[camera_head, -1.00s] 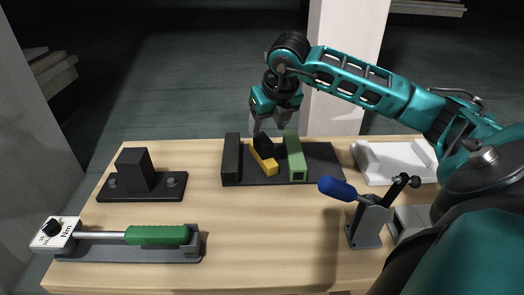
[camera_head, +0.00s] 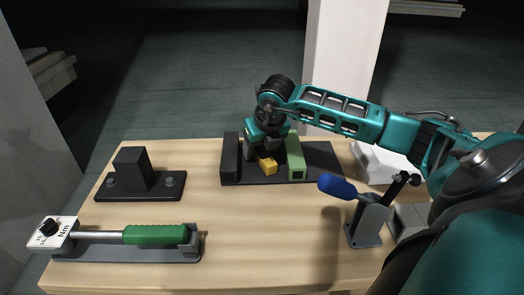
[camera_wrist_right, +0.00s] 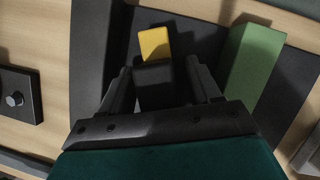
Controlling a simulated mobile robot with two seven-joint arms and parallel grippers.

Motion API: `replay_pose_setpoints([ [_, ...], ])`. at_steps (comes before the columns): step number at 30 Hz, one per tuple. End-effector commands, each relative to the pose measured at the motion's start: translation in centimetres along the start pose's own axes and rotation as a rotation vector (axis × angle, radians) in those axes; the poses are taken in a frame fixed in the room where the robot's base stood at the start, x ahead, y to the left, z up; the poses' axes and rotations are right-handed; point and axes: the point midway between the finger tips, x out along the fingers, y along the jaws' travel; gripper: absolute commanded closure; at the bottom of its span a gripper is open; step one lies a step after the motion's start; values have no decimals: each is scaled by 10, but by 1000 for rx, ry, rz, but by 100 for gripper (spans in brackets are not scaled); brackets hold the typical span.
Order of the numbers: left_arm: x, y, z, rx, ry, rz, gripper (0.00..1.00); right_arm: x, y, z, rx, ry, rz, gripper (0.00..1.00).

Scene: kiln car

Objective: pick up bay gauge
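The bay gauge appears to be the yellow bar with a black block (camera_head: 268,167) lying on a dark plate between a black block and a green block. In the right wrist view its yellow end (camera_wrist_right: 155,43) and black part show. My right gripper (camera_head: 266,151) is low over it, mostly hiding the black part in the head view. In the right wrist view the gripper (camera_wrist_right: 160,76) is open, with one finger on each side of the black part. Whether either finger touches it I cannot tell. My left gripper is not in view.
The black block (camera_head: 230,159) and green block (camera_head: 296,159) stand close on either side, on the dark plate (camera_head: 325,164). A blue-handled clamp (camera_head: 368,222) stands at right front, a white cradle (camera_head: 378,165) behind it. A green-handled torque wrench (camera_head: 155,234) lies at front left.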

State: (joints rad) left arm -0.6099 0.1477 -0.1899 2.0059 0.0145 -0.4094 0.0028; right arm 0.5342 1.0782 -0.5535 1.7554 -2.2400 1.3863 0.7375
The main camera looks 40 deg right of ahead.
Motion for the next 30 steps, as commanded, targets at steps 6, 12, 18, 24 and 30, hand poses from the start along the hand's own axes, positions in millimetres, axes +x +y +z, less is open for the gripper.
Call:
replay_pose_setpoints([
  [6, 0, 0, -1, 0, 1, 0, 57, 0, 0, 0, 0, 0, 0, 58],
  [12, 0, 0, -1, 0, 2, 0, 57, -1, 0, 0, 1, 0, 0, 77],
  [18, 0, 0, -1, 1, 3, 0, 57, -1, 0, 0, 1, -1, 0, 97],
  [24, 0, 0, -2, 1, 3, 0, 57, -1, 0, 1, 1, -3, 0, 100],
  [30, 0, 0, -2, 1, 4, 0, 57, -5, 0, 3, 1, -4, 0, 100],
])
